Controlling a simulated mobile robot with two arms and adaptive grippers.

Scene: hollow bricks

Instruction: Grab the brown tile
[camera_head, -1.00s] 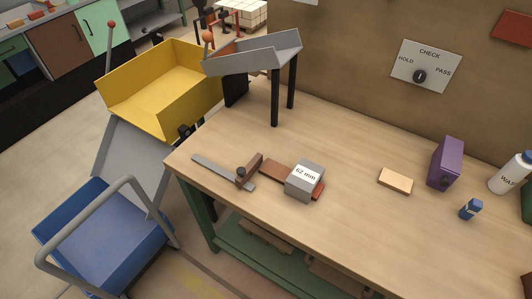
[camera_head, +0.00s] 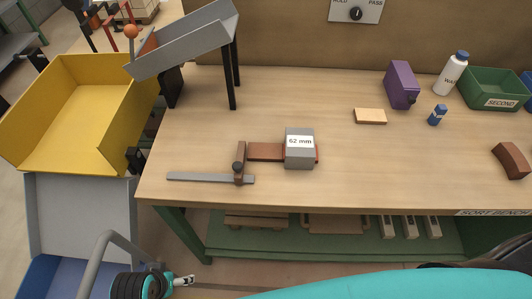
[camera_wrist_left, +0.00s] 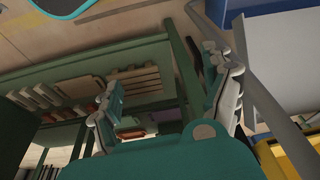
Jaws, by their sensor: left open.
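A flat brown piece (camera_head: 265,151) lies between the slide of a grey measuring tool (camera_head: 205,177) and a grey block marked 62 mm (camera_head: 299,157). My left gripper (camera_head: 184,281) is low at the bottom left, in front of the bench and below its top, far from both brown pieces. In the left wrist view its fingers (camera_wrist_left: 172,80) are spread with nothing between them. My right gripper is not in view.
On the bench (camera_head: 350,185) are a tan block (camera_head: 370,116), a purple box (camera_head: 402,86), a small blue item (camera_head: 438,115), a white bottle (camera_head: 452,72) and a green bin (camera_head: 495,92). A yellow bin (camera_head: 75,110) and grey chute (camera_head: 185,42) stand left. The bench's front middle is clear.

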